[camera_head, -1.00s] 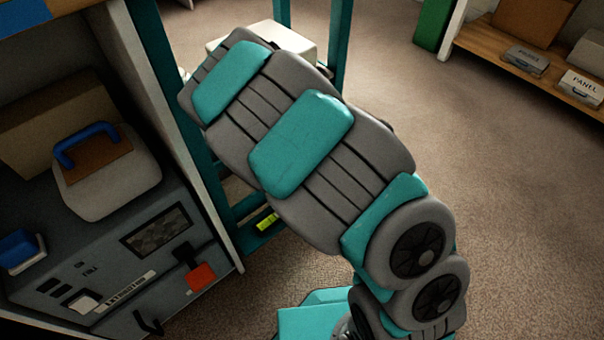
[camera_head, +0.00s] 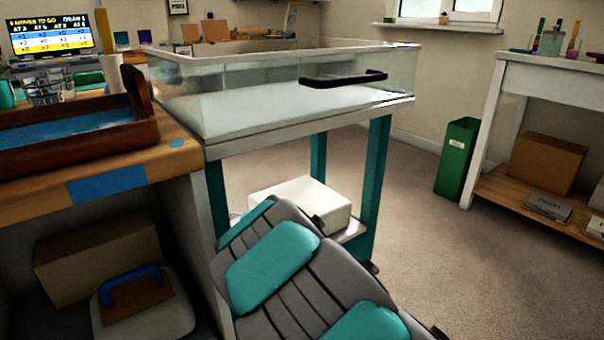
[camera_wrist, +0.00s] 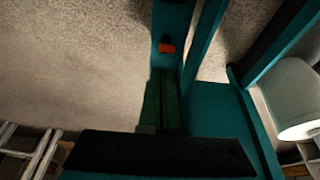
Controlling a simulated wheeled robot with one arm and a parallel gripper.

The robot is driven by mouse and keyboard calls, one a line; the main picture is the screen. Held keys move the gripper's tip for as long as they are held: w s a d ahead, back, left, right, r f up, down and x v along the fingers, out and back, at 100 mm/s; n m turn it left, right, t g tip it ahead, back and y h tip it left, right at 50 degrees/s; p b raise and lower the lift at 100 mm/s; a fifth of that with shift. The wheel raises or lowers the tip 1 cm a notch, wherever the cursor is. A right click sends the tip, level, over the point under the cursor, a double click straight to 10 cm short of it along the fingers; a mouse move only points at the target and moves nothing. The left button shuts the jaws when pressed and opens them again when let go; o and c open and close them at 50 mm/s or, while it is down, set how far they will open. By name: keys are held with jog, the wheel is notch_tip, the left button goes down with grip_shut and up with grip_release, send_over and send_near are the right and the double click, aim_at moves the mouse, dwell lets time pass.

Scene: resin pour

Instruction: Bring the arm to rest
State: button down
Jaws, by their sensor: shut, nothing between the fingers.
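My arm, grey with teal pads, reaches up from the bottom middle of the head view, in front of a teal-legged stand. Its lower links are cut off by the frame edge. My gripper (camera_wrist: 163,88) shows only in the wrist view, as a dark shape with narrow fingers together; it is shut and empty. Teal bars lie close around it there, one with a small orange-red piece (camera_wrist: 167,48). I cannot tell whether the gripper touches them. The gripper is hidden in the head view.
A clear-walled case (camera_head: 230,92) with a black handle tops the stand; a white box (camera_head: 300,200) sits on its lower shelf. A wooden workbench (camera_head: 140,168) with a brown tray (camera_head: 70,142) is left. Open floor (camera_head: 425,240) lies right, before a green bin (camera_head: 457,158) and white shelving (camera_head: 492,135).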

jog(key=s+d+r+n+g+y+p, duration=0.1)
jog(key=s+d+r+n+p, duration=0.15)
jog(key=s+r, duration=0.45)
jog(key=s+d+r+n+g+p, duration=0.15)
jog(key=s+d+r, duration=0.35)
jog(key=r, duration=0.5)
jog(key=s+r+n+y+p, duration=0.1)
jog(key=s+r+n+p, duration=0.2)
jog(key=s, duration=0.6)
jog(key=s+r+n+g+y+p, duration=0.1)
jog(key=s+r+n+p, duration=0.1)
jog(key=s+r, duration=0.6)
jog(key=shift+s+d+n+p, duration=0.2)
jog(key=shift+s+n+p, duration=0.2)
jog(key=shift+s+n, duration=0.55)
jog(key=shift+g, duration=0.25)
